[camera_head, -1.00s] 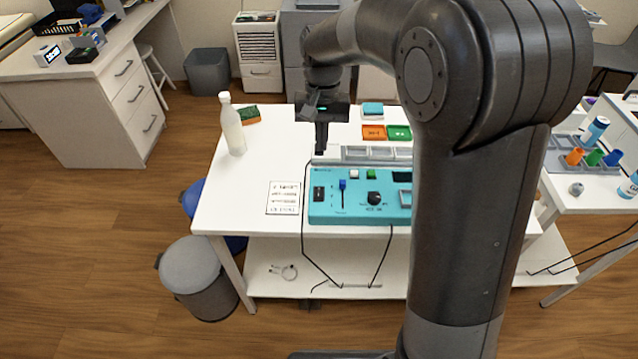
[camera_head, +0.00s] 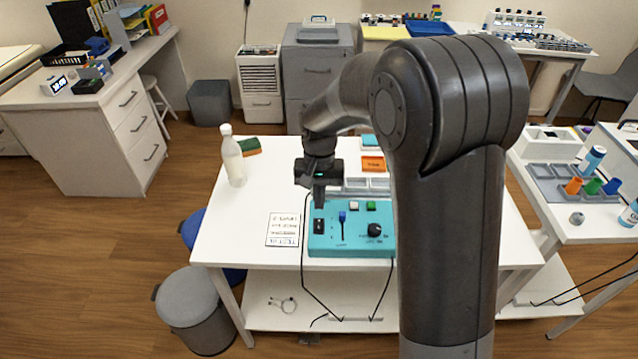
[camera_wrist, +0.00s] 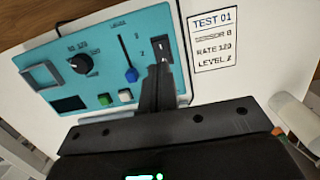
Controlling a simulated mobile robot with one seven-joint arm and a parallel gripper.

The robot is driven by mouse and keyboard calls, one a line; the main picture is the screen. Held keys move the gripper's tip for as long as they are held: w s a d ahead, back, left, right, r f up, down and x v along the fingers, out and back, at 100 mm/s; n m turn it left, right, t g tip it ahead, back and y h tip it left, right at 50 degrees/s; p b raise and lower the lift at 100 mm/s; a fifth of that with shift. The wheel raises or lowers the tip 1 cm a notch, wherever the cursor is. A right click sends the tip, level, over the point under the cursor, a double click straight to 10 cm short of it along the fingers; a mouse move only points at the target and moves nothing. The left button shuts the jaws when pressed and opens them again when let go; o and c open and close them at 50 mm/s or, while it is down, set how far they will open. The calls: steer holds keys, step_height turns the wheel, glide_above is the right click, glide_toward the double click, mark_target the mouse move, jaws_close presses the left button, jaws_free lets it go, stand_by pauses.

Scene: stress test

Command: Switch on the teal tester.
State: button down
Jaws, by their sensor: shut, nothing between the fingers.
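The teal tester (camera_head: 350,241) lies on the white table, partly hidden by my arm in the head view. Its black rocker switch (camera_head: 318,227) is at its left end, beside a blue slider (camera_head: 342,217) and a black knob (camera_head: 375,230). In the wrist view the tester (camera_wrist: 99,64) shows the rocker switch (camera_wrist: 160,49), slider and knob, plus a green and a white button. My gripper (camera_head: 319,204) is shut and empty, pointing down just behind the switch. In the wrist view its fingertips (camera_wrist: 163,66) are right at the switch's edge; I cannot tell whether they touch.
A printed card (camera_wrist: 214,40) reading TEST 01, SENSOR B, RATE 120, LEVEL 2 lies beside the tester. A white bottle (camera_head: 234,160) and a green-topped sponge (camera_head: 249,146) stand at the back left. An orange tray (camera_head: 373,164) is behind. Cables hang off the table front.

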mark_target(320, 223)
steer(key=f, duration=0.4)
steer(key=s+f, duration=0.1)
steer(key=f, duration=0.1)
steer(key=shift+f, duration=0.15)
steer(key=shift+s+f+t, duration=0.25)
steer(key=shift+f+t, duration=0.1)
steer(key=shift+t, duration=0.25)
steer(key=shift+f, duration=0.1)
steer(key=shift+w+d, duration=0.1)
steer(key=shift+w, duration=0.75)
steer(key=shift+r, duration=0.2)
steer(key=shift+w, duration=0.1)
